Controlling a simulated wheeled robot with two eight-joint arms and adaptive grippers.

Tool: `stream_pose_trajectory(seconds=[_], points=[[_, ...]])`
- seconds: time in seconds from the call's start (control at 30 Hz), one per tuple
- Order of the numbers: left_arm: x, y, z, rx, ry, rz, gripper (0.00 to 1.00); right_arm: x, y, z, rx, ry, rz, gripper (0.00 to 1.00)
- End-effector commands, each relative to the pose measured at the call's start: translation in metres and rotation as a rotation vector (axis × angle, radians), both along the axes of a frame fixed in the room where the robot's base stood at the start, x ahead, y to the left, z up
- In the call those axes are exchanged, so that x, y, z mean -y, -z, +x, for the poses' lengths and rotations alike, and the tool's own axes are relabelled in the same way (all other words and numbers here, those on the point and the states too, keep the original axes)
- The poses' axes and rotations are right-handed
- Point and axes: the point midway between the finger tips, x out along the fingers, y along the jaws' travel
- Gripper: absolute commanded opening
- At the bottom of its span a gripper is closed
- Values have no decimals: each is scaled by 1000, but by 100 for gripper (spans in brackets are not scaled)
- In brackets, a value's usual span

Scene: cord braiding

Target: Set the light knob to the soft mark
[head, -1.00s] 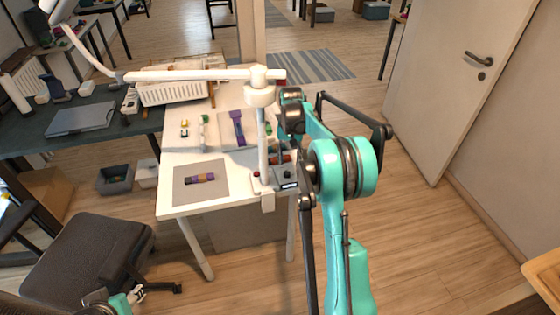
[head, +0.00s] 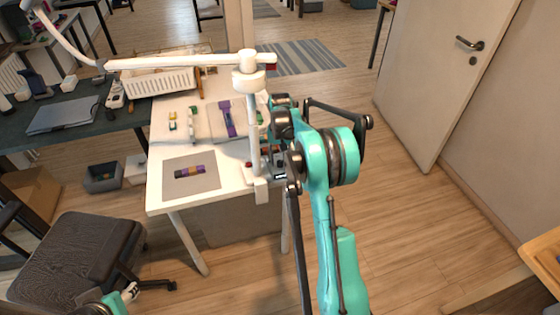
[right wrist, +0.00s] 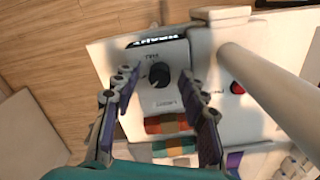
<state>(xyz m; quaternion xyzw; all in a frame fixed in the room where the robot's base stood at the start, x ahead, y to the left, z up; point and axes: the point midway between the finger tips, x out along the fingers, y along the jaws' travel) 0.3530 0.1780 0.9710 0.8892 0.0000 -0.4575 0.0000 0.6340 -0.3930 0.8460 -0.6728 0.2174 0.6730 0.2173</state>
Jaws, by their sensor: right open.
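The light knob (right wrist: 160,75) is a round black dial on a small grey control panel (right wrist: 157,97). Small printed marks stand above and below it in the right wrist view, too blurred to read surely. My right gripper (right wrist: 159,82) is open, with a finger on each side of the knob; I cannot tell whether they touch it. In the head view my right arm hides most of the panel at the lamp's foot. The white lamp (head: 253,125) has an upright post and a long arm.
A red button (right wrist: 237,88) sits beside the thick white post. Striped cord pieces (right wrist: 168,124) lie near my fingers. The white table (head: 220,192) also holds a grey mat (head: 205,182) with a striped piece and a white basket (head: 165,82). A dark chair (head: 75,255) stands front left.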

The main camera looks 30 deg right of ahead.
Motion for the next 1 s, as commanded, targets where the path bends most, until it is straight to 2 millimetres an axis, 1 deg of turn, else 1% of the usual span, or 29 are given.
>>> stream_pose_trajectory(seconds=[0.07, 0.1, 0.17, 0.2, 0.23, 0.27, 0.47, 0.57, 0.8, 0.9, 1.0], points=[[0, 0, 0, 0, 0, 0, 45, 0, 0, 0, 0, 0, 0, 43], [0, 0, 0, 0, 0, 0, 45, 0, 0, 0, 0, 0, 0, 40], [0, 0, 0, 0, 0, 0, 45, 0, 0, 0, 0, 0, 0, 24], [0, 0, 0, 0, 0, 0, 45, 0, 0, 0, 0, 0, 0, 14], [0, 0, 0, 0, 0, 0, 45, 0, 0, 0, 0, 0, 0, 6], [0, 0, 0, 0, 0, 0, 45, 0, 0, 0, 0, 0, 0, 0], [0, -1, 0, 0, 0, 0, 45, 0, -1, 0, 0, 15, 0, 0], [0, -6, 0, 0, 0, 0, 45, 0, -2, 0, 0, 92, 0, 0], [0, -15, 0, 0, 0, 0, 45, 0, -2, 0, 0, 355, 0, 0], [0, -16, 0, 0, 0, 0, 45, 0, -1, 0, 0, 407, 0, 0], [0, -16, 0, 0, 0, 0, 45, 0, 0, 0, 0, 422, 0, 0]])
